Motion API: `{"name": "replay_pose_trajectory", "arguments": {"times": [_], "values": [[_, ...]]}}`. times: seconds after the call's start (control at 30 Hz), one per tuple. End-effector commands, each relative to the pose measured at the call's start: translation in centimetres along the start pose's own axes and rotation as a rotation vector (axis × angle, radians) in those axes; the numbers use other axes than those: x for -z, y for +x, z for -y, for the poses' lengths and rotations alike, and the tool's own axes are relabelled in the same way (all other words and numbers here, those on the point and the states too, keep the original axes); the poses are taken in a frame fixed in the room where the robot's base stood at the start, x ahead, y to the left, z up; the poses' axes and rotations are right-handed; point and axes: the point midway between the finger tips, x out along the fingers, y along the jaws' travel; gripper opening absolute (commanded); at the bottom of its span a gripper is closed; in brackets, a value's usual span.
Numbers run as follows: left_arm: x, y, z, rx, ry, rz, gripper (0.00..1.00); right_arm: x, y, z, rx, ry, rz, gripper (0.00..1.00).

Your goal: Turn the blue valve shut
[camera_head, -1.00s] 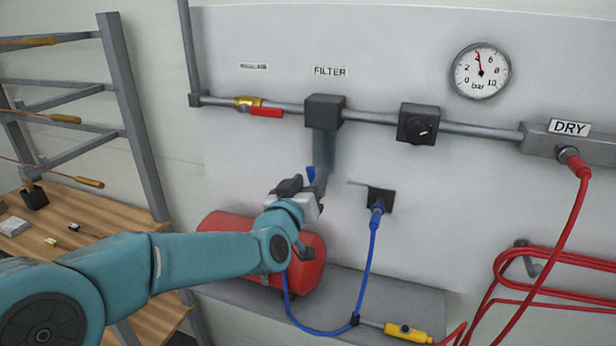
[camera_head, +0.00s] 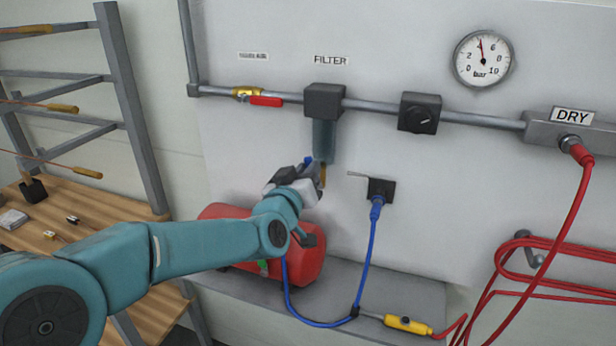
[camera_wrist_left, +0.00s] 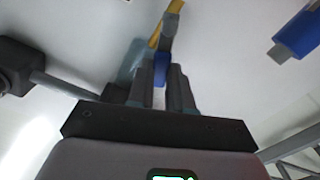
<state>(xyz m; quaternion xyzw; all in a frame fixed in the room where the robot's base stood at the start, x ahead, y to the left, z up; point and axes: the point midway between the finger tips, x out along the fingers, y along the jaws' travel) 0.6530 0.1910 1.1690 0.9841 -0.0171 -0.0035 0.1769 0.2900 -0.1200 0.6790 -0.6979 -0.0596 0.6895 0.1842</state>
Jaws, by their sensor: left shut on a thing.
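The blue valve handle (camera_head: 308,161) is small and mostly hidden by my left gripper in the head view, just below the clear filter bowl (camera_head: 324,140). A brass-coloured piece (camera_head: 323,176) shows beside it. My left gripper (camera_head: 307,172) is at the valve, its arm reaching in from the left. In the left wrist view the blue handle (camera_wrist_left: 161,68) sits between the two fingers of my left gripper (camera_wrist_left: 163,78), which are shut on it. The yellow brass piece (camera_wrist_left: 176,7) shows beyond. The handle's exact angle is hard to tell. My right gripper is not in view.
A grey pipe with a red-handled valve (camera_head: 265,100) and black regulator (camera_head: 419,113) runs above. A blue hose (camera_head: 371,245) hangs right of my gripper; a red tank (camera_head: 295,262) sits below. A pressure gauge (camera_head: 483,60) and red hose (camera_head: 580,215) are right.

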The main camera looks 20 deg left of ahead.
Motion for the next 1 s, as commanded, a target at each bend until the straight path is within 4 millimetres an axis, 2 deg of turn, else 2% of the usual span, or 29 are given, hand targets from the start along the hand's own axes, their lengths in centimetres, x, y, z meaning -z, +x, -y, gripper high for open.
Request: {"name": "replay_pose_trajectory", "arguments": {"times": [0.03,0.5,1.0], "values": [[-0.5,0.0,0.3,-0.001,-0.027,-0.003,0.0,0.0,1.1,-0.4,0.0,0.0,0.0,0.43],[-1.1,0.0,2.3,-0.001,-0.441,-0.004,0.0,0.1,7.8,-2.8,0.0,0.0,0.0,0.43],[-2.2,0.0,3.9,-0.001,-0.905,-0.001,0.0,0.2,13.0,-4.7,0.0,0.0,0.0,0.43]]}}
